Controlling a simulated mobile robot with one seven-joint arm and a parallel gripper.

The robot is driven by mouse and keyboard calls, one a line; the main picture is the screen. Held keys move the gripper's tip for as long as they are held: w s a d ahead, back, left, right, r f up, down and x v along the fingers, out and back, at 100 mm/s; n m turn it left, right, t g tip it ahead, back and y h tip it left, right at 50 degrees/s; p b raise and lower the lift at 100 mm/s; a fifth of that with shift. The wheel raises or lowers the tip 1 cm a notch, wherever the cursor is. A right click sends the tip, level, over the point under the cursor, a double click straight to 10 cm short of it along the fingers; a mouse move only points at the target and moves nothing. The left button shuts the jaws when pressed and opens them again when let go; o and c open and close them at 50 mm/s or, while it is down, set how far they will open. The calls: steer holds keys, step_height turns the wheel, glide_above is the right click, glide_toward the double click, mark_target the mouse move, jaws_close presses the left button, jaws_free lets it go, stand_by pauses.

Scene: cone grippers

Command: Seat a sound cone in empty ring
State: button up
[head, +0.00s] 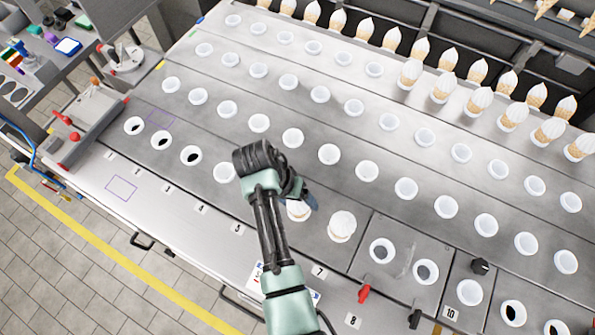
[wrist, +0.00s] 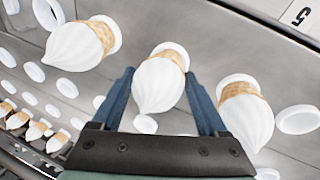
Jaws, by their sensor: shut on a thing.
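My gripper (head: 303,200) is over the front row of rings, its blue fingers on either side of a white-topped cone (head: 297,212). In the wrist view my gripper (wrist: 161,100) is shut on this middle cone (wrist: 158,85), whose wafer end is at a white ring. A second cone (head: 342,226) stands to its right in the head view and shows at left in the wrist view (wrist: 75,44). A third cone (wrist: 246,112) is at right in the wrist view; my arm hides it in the head view. An empty ring (head: 225,172) is left of my gripper, also in the wrist view (wrist: 298,120).
Several rows of white rings cover the sloped grey counter (head: 190,180). Some front rings have dark open holes, like this ring (head: 190,156). Several cones (head: 443,88) stand along the back. A red knob (head: 364,293) and a black knob (head: 480,266) stick up at front right.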

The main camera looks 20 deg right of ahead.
steer(key=o, duration=0.8)
steer(key=p+v, duration=0.1)
steer(key=v, duration=1.2)
